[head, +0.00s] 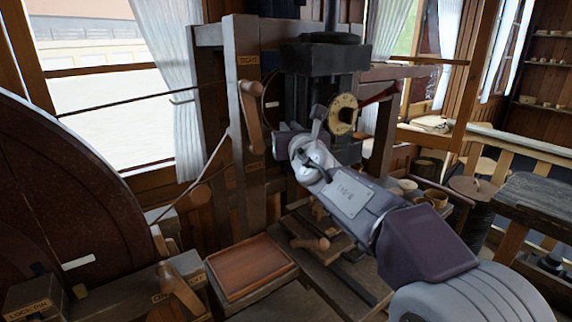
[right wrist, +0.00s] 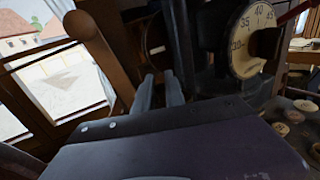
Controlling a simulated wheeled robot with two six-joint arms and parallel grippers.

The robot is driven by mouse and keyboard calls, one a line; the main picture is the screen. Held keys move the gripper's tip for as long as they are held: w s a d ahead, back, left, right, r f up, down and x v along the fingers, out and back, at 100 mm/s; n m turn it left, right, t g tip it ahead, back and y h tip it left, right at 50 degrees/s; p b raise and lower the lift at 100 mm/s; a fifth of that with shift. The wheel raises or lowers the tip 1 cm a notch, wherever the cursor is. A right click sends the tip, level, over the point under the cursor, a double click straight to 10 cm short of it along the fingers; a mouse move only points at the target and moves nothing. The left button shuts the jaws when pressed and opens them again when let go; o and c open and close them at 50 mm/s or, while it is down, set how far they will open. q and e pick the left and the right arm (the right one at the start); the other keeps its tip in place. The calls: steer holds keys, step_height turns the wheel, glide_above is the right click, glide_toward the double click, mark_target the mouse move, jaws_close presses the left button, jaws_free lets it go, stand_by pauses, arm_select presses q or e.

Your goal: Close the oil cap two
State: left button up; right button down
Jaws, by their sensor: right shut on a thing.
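My right gripper (head: 288,140) reaches in from the lower right to the left side of the black machine head (head: 312,75). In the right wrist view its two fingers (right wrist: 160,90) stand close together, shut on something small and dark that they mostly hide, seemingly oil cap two. I cannot make out the cap's own shape or whether it sits open or closed. A brass numbered dial (head: 343,113) is just right of the gripper and also shows in the right wrist view (right wrist: 248,42). My left gripper is in neither view.
A wooden lever (head: 251,103) on the labelled post stands left of the gripper, with a dark round disc (right wrist: 154,42) behind it. A red handle (head: 378,95) sits right of the dial. A brown tray (head: 248,267) lies below. A large dark wheel (head: 75,200) fills the left.

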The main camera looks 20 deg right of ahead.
steer(key=n+y+b, duration=0.1)
steer(key=b, duration=0.2)
steer(key=d+f+n+y+b, duration=0.1)
steer(key=y+b, duration=0.1)
steer(key=b, duration=0.1)
steer(key=shift+d, duration=0.1)
steer(key=n+y, duration=0.1)
steer(key=y+b, duration=0.1)
steer(key=shift+d+r+n+g+y, duration=0.2)
steer(key=shift+r+n+g+y, duration=0.1)
steer(key=shift+n+y, duration=0.1)
steer(key=shift+d+r+n+g+y+p, duration=0.15)
steer(key=shift+n+g+y+p, duration=0.2)
steer(key=shift+n+y, duration=0.4)
arm_select(q)
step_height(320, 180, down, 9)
steer(key=p, duration=0.1)
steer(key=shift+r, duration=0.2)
arm_select(e)
steer(key=shift+s+d+n+g+y, duration=0.1)
steer(key=shift+n+g+y, duration=0.3)
steer(key=shift+y, duration=0.65)
steer(key=shift+n+y, duration=0.25)
steer(key=shift+y, duration=0.05)
steer(key=c, duration=1.4)
jaws_free()
